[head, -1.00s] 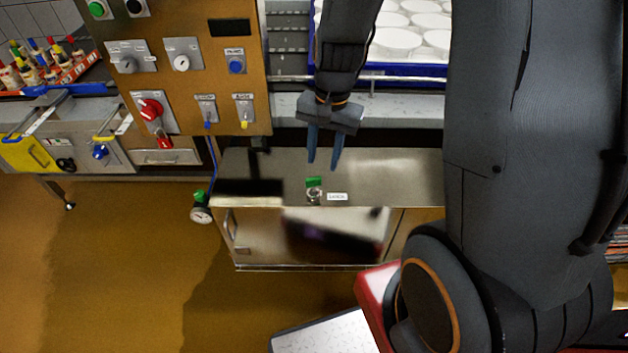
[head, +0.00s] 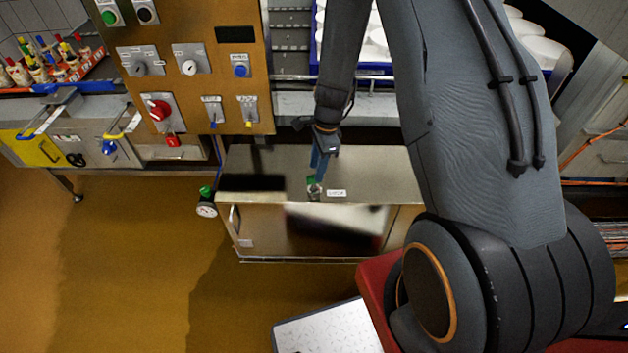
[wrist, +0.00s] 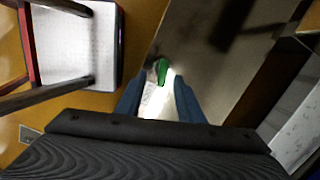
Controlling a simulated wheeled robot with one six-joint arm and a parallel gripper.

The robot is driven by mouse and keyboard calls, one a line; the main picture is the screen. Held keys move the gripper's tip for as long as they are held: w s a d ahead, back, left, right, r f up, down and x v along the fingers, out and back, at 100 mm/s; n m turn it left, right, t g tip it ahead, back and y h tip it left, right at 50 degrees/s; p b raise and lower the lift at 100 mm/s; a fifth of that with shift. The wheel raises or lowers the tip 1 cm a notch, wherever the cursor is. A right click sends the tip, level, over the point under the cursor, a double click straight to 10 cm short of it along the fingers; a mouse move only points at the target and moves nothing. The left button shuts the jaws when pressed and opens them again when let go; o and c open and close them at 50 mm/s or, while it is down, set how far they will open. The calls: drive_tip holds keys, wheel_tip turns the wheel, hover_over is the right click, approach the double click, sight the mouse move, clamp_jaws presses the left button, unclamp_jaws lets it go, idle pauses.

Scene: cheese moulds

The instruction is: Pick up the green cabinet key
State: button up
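The green cabinet key (head: 311,180) stands in a small metal lock fitting (head: 314,191) at the front edge of the steel cabinet's top (head: 380,175). A small white label (head: 336,193) sits to the right of it. My gripper (head: 318,174) points down just above the key, its blue fingers close to it. In the wrist view my gripper (wrist: 158,84) is open. The key's green head (wrist: 162,70) shows beyond and between the fingertips. I cannot tell whether a finger touches it.
A brown control panel (head: 190,100) with knobs and other keys stands to the left. A blue crate (head: 383,70) of white moulds is behind. The floor in front is partly open.

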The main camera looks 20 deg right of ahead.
sight(314, 184)
drive_tip(key=shift+w+a+f+p, duration=0.15)
drive_tip(key=shift+f+p, duration=0.2)
drive_tip(key=shift+f, duration=0.45)
drive_tip(key=shift+a+f+p, duration=0.15)
drive_tip(key=shift+f+p, duration=0.15)
drive_tip(key=shift+f, duration=0.55)
drive_tip(key=shift+w+a+f+p, duration=0.15)
drive_tip(key=shift+f+p, duration=0.2)
drive_tip(key=shift+f, duration=0.45)
clamp_jaws()
